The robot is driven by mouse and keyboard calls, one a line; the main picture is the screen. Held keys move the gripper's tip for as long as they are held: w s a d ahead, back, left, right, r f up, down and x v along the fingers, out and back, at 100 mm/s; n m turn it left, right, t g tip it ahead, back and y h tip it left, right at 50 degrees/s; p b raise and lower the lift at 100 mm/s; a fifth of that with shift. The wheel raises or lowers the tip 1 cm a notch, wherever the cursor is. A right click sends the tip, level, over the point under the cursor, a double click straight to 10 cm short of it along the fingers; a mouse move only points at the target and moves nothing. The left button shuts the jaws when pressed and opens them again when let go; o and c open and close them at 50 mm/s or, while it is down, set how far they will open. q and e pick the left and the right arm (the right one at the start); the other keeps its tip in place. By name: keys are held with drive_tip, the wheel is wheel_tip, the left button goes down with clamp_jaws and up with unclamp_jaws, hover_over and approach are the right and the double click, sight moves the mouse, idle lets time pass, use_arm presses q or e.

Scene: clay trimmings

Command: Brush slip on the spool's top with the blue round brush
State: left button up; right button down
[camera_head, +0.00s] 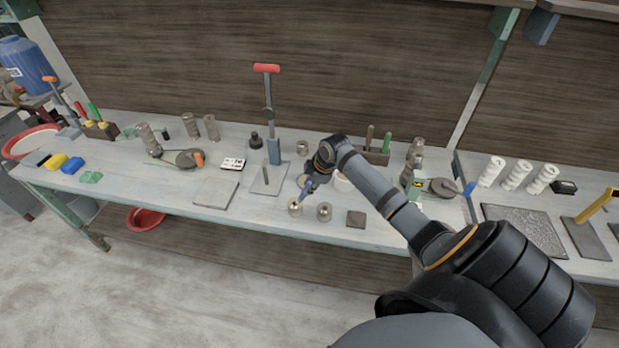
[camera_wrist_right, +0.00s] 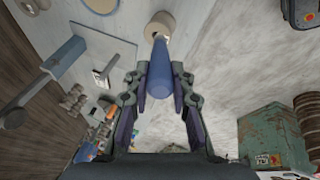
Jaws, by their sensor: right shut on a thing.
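My right gripper (camera_head: 314,183) reaches in over the front of the table and is shut on the blue round brush (camera_head: 305,193). In the right wrist view, the brush's blue handle (camera_wrist_right: 159,82) lies between the two fingers (camera_wrist_right: 163,88) and points away from the gripper. The brush's far end is at the tan, round spool (camera_wrist_right: 160,24), which also shows in the head view (camera_head: 295,209) near the table's front edge. I cannot tell whether the bristles touch its top. My left gripper is out of view.
A similar small round piece (camera_head: 324,211) stands just right of the spool, and a dark square slab (camera_head: 356,219) lies further right. A tall red-handled tool on a plate (camera_head: 267,188) stands behind to the left. A grey board (camera_head: 215,193) lies flat further left.

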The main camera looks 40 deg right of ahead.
drive_tip(key=shift+f, duration=0.45)
idle(0.4)
drive_tip(key=shift+r, duration=0.1)
drive_tip(key=shift+r, duration=3.3)
drive_tip(key=shift+f, duration=0.15)
